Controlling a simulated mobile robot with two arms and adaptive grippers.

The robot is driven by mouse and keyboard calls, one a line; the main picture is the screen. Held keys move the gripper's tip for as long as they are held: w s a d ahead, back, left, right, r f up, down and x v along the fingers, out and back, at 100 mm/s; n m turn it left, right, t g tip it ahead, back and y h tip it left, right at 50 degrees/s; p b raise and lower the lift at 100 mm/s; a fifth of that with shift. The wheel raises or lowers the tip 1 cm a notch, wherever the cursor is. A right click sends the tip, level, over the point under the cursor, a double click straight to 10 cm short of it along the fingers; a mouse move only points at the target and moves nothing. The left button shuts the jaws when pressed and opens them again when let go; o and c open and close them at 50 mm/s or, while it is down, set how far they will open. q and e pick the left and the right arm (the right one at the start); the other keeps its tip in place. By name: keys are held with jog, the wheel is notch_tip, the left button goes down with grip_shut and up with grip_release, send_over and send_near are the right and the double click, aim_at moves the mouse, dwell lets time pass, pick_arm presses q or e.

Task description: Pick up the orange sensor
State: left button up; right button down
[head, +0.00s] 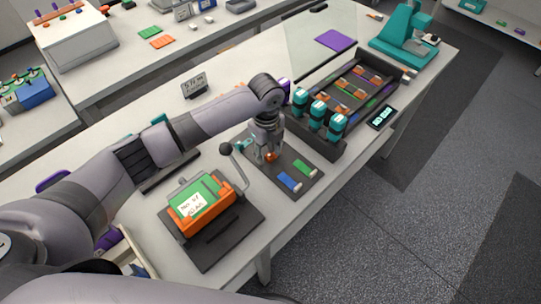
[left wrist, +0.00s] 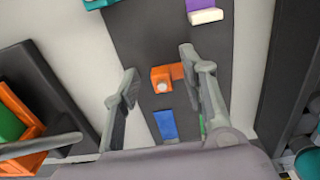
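The orange sensor (left wrist: 162,79) is a small block with a pale round knob, lying on a dark mat (left wrist: 140,35) in the left wrist view. In the head view only a bit of the sensor (head: 271,157) shows below my left gripper (head: 265,150). My left gripper (left wrist: 159,68) points down over the mat and is open, with its fingers apart on either side of the sensor. Gaps show between the sensor and both fingers in the left wrist view. Contact with the mat cannot be told. My right gripper is not in view.
Blue (head: 289,182) and green (head: 305,168) pieces lie on the mat near the gripper. An orange and green fixture (head: 201,205) with a lever stands to the left. Teal cylinders (head: 317,115) and a dark rack (head: 343,131) stand to the right.

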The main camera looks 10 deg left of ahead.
pick_arm(q)
grip_shut()
jog(key=shift+r, duration=0.15)
